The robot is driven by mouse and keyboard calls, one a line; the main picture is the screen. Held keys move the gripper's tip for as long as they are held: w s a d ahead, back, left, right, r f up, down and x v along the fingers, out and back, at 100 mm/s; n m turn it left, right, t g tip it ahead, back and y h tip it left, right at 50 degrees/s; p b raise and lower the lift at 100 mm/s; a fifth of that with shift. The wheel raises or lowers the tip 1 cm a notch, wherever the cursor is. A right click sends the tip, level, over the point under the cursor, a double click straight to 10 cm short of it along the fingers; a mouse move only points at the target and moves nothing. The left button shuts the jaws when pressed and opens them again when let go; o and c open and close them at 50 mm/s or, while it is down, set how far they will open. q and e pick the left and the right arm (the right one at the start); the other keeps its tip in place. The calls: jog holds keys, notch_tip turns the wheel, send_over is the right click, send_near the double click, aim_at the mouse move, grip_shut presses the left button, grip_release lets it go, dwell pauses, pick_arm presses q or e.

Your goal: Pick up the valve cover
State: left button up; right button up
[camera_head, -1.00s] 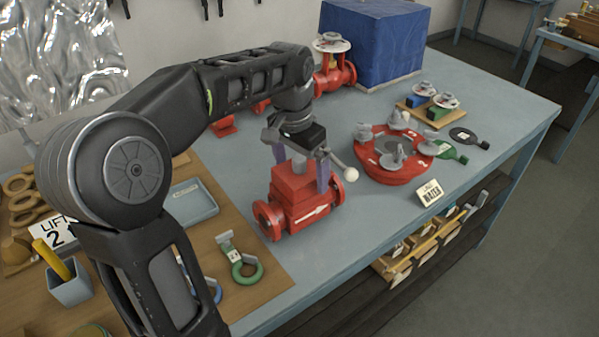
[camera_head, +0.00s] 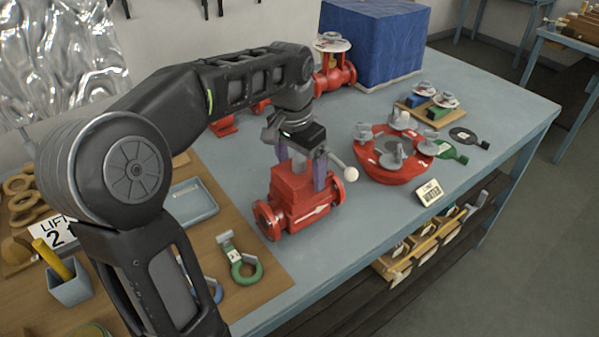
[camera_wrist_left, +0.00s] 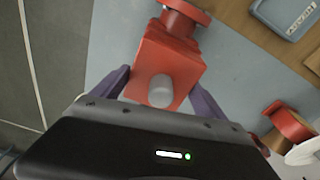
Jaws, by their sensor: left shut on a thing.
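The valve cover (camera_head: 293,180) is a red block with a grey stub on top. It sits on the red flanged valve body (camera_head: 312,212) on the blue table, with no clear gap between them. In the left wrist view, the cover (camera_wrist_left: 160,62) and its grey stub (camera_wrist_left: 161,90) show between the purple fingers. My left gripper (camera_head: 302,174) comes down from above and is shut on the cover, one finger on each side. The far finger's tip is partly hidden behind the cover. My right gripper is in neither view.
A round red flanged part (camera_head: 392,165) with grey knobs stands to the right, with a small sign (camera_head: 430,193) before it. A red valve with a handwheel (camera_head: 334,65) and a blue box (camera_head: 375,42) stand behind. A wooden board (camera_head: 215,245) with a green ring tool lies front left.

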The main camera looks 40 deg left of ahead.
aim_at(301, 156)
pick_arm(q)
jog(key=shift+r, duration=0.15)
jog(key=shift+c, duration=0.3)
jog(key=shift+r, duration=0.25)
notch_tip(301, 156, up, 4)
jog(key=shift+r+b, duration=0.1)
jog(key=shift+b, duration=0.2)
notch_tip(301, 156, up, 4)
jog(key=p, duration=0.3)
jog(key=shift+r+p, duration=0.6)
jog(key=shift+p, duration=0.15)
jog(key=shift+f, duration=0.1)
